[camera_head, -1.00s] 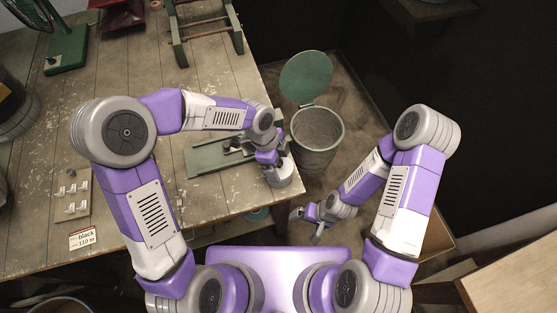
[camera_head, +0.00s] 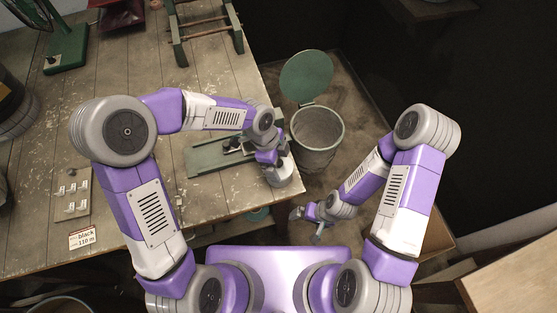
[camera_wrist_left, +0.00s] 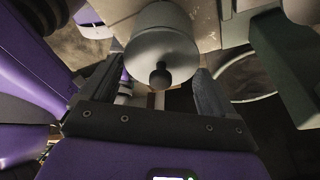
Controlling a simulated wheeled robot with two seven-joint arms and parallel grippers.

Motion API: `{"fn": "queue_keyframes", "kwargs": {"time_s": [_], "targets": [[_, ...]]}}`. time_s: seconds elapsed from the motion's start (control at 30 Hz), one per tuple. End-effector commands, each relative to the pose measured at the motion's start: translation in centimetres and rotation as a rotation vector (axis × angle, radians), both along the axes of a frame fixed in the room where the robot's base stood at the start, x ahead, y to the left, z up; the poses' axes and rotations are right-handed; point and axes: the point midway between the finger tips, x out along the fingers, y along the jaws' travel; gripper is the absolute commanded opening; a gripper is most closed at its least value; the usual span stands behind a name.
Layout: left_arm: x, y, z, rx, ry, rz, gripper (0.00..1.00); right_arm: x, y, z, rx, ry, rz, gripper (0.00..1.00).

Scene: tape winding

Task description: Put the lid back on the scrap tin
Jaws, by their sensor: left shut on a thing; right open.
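A pale grey round lid (camera_wrist_left: 148,55) with a dark knob shows between the fingers of my left gripper (camera_wrist_left: 163,85) in the left wrist view. The knob points back toward the palm. A grey cylinder (camera_wrist_left: 165,15), seemingly the scrap tin, shows beyond it; I cannot tell whether the lid is seated on it. In the head view the grey cylindrical body (camera_head: 280,176) is at the table's right edge, just below my left gripper (camera_head: 272,160), whose fingers are hidden there. That gripper is shut on the lid. My right gripper (camera_head: 308,224) is open and empty, low beside the table.
A bin (camera_head: 318,150) with a raised green lid (camera_head: 306,77) stands on the floor right of the table (camera_head: 120,180). A green fixture (camera_head: 205,157) lies left of my left gripper. A small board with clips (camera_head: 72,197) lies at left.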

Motion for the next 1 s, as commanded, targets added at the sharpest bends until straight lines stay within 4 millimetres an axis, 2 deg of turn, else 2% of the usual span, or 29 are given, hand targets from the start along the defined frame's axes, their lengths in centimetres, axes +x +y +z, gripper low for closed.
{"fn": "queue_keyframes", "kwargs": {"time_s": [0.33,0.37,0.43,0.8,1.0], "targets": [[0.0,0.0,-0.04,0.0,0.0,0.0,0.6,0.0,0.0,0.05,0.0,0.0,0.0,1.0],[0.0,0.0,-0.04,0.0,0.0,0.0,0.9,0.0,0.0,0.05,0.0,0.0,0.0,1.0],[0.0,0.0,-0.04,0.0,0.0,0.0,1.0,0.0,0.0,0.05,0.0,0.0,0.0,1.0],[0.0,-0.01,0.01,0.0,0.0,0.0,1.0,0.0,-0.01,0.1,0.0,0.0,0.0,1.0],[0.01,-0.01,0.87,0.0,0.0,0.0,1.0,0.0,0.0,0.83,0.0,0.0,0.0,1.0]]}}
